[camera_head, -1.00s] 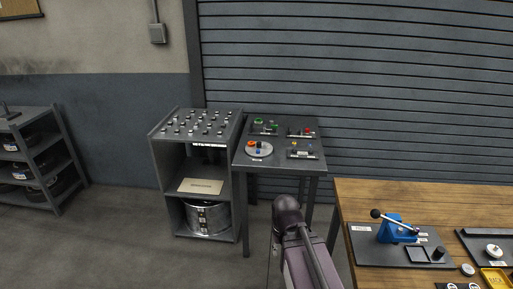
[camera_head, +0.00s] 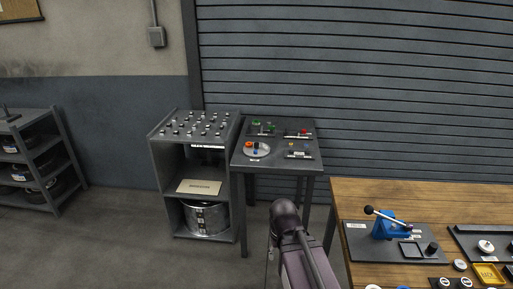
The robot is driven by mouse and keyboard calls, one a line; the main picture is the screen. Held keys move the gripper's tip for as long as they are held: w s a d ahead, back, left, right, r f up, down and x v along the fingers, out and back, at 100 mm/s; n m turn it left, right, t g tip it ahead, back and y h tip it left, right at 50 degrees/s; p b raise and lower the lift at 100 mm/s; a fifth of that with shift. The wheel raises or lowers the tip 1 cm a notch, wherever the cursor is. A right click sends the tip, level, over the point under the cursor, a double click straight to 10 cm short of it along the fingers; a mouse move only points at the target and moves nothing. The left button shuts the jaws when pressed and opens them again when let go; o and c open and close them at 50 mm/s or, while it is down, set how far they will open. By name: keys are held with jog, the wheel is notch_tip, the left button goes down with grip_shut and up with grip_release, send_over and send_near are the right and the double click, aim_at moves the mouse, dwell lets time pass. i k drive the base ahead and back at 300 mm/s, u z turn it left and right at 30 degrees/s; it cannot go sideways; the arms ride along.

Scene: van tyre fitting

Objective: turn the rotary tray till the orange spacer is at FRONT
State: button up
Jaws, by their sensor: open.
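The rotary tray (camera_head: 265,151) is a pale round disc on the left front part of the dark small table in the middle distance. The orange spacer (camera_head: 248,144) sits on the tray's left side, towards the back. A blue piece (camera_head: 255,151) and a dark piece stand beside it on the tray. A small white label (camera_head: 254,159) lies at the tray's near edge; its text is too small to read. My arm shows at the bottom centre, but my gripper is out of view.
The small table (camera_head: 283,167) also bears green, red and yellow controls. A grey shelf (camera_head: 160,170) stands close on its left. A wooden workbench (camera_head: 350,193) with a blue lever device (camera_head: 384,226) is at the right. Open floor lies at the front left.

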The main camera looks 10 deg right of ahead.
aim_at(263, 149)
jog(key=k, duration=1.25)
jog(key=u, duration=0.55)
jog(key=i, duration=2.5)
jog(key=z, duration=0.5)
